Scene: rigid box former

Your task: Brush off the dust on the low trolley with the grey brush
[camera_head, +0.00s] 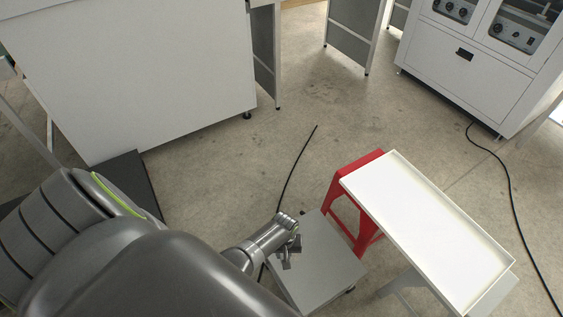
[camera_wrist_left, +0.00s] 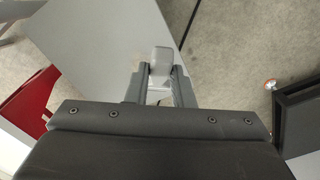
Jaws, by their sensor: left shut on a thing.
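The low trolley (camera_head: 327,262) is a flat grey top close to the floor, right of my left arm in the head view. In the left wrist view its top (camera_wrist_left: 105,35) fills the upper left. My left gripper (camera_head: 290,256) is over the trolley's left part. In the left wrist view the gripper (camera_wrist_left: 160,88) is shut on the light grey brush (camera_wrist_left: 161,60), whose blunt end shows between the fingers. The brush's bristles are hidden, and I cannot tell whether it touches the trolley. I cannot make out dust on the top. My right gripper is not in view.
A red stool (camera_head: 357,190) and a table with a white tray top (camera_head: 425,225) stand right of the trolley. A black cable (camera_head: 297,165) lies on the floor behind it. A large white cabinet (camera_head: 130,70) stands at the back left. Open floor lies between.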

